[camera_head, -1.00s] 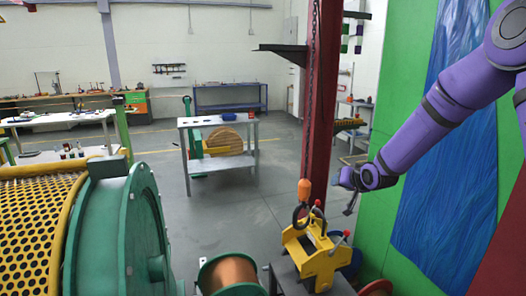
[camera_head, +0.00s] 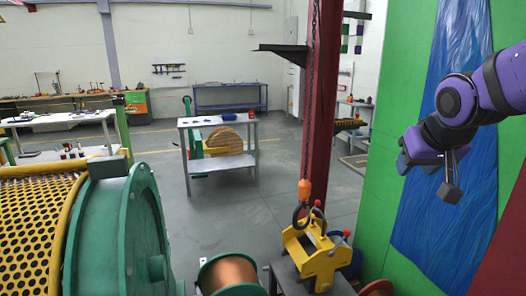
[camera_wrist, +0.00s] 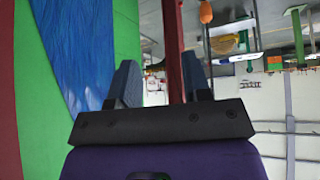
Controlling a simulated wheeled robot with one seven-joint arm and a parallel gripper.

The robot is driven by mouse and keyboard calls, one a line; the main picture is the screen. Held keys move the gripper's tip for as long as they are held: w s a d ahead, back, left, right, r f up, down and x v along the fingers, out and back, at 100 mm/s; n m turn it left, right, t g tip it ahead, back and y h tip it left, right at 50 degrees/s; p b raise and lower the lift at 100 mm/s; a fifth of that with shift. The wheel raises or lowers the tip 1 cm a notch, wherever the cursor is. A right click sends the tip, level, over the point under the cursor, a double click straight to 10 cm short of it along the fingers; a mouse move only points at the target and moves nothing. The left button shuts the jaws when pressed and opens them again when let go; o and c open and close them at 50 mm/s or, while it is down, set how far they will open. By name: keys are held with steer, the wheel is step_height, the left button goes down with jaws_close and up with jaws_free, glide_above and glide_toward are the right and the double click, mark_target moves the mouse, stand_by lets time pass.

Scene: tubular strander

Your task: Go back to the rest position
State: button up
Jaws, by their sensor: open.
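My gripper (camera_head: 430,178) is at the right of the head view, in front of the green wall panel with the blue sheet. It is raised above the yellow lifting device and apart from it. The wrist view looks past the two separated fingers (camera_wrist: 160,85), with nothing between them. The purple arm reaches in from the right edge, bent at the wrist.
A yellow lifting device (camera_head: 318,262) hangs below an orange hook block (camera_head: 304,190) beside the red column (camera_head: 321,110). A copper spool (camera_head: 230,273) and a green drum (camera_head: 125,235) stand at lower left. A table (camera_head: 218,122) stands mid-floor. The blue sheet (camera_head: 440,225) covers part of the green wall.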

steer(key=s+g, duration=0.2)
steer(key=s, duration=1.5)
steer(key=shift+s+d+r+n+y, duration=0.15)
steer(key=shift+s+r+n+y, duration=0.15)
steer(key=shift+s+r+y, duration=0.1)
